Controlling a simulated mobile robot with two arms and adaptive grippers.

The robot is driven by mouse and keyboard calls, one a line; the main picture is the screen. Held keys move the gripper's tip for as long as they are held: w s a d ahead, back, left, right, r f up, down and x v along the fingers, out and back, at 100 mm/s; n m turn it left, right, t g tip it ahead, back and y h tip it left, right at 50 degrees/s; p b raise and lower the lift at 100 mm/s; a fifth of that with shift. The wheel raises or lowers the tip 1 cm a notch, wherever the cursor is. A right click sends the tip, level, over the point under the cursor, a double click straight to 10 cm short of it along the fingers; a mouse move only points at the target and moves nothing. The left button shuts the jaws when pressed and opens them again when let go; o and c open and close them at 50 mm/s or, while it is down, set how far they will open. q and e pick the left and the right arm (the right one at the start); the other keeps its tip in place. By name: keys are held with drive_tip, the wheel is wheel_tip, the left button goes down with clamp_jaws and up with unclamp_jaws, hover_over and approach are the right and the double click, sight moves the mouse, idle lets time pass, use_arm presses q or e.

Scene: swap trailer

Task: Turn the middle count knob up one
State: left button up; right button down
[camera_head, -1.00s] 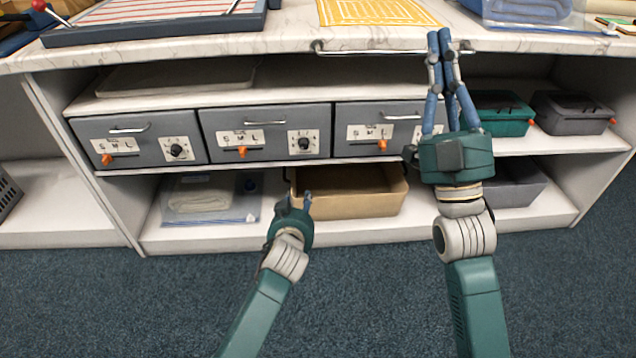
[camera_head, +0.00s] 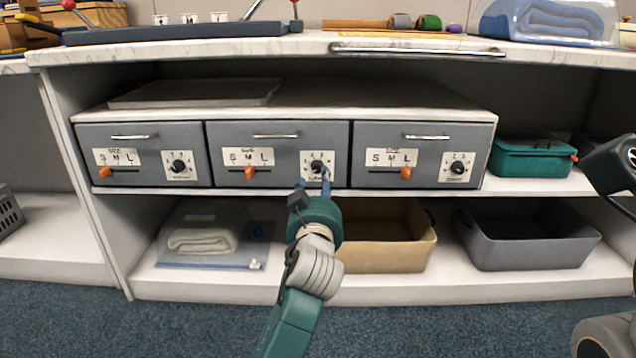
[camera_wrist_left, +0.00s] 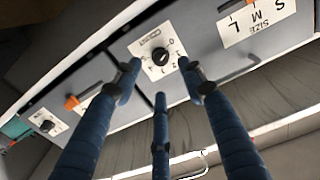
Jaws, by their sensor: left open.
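The middle grey drawer (camera_head: 278,154) has a white count plate with a black count knob (camera_head: 317,167) at its right. My left gripper (camera_head: 314,182) is in front of that knob, with its blue fingers pointing at it from just below. In the left wrist view the knob (camera_wrist_left: 160,57) shows beyond the spread fingers of the open left gripper (camera_wrist_left: 160,78). The knob is not between the fingertips in that picture; whether any finger touches the plate I cannot tell. The knob's exact setting is too small to read. My right gripper is out of view.
Left drawer (camera_head: 143,155) and right drawer (camera_head: 420,155) carry similar knobs. The middle drawer has an orange slider (camera_head: 250,173). Below stand a tan bin (camera_head: 385,255) and a grey bin (camera_head: 525,252). The worktop edge (camera_head: 250,50) overhangs above. Part of my right arm shows at the right edge.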

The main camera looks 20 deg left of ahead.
sight(317, 171)
use_arm(q)
drive_tip(key=b+x, duration=0.2)
drive_tip(key=x, duration=0.4)
drive_tip(key=shift+w+a+f+b, duration=0.1)
drive_tip(key=shift+w+a+b, duration=0.05)
drive_tip(key=shift+w+b, duration=0.2)
drive_tip(key=shift+s, duration=0.1)
clamp_jaws()
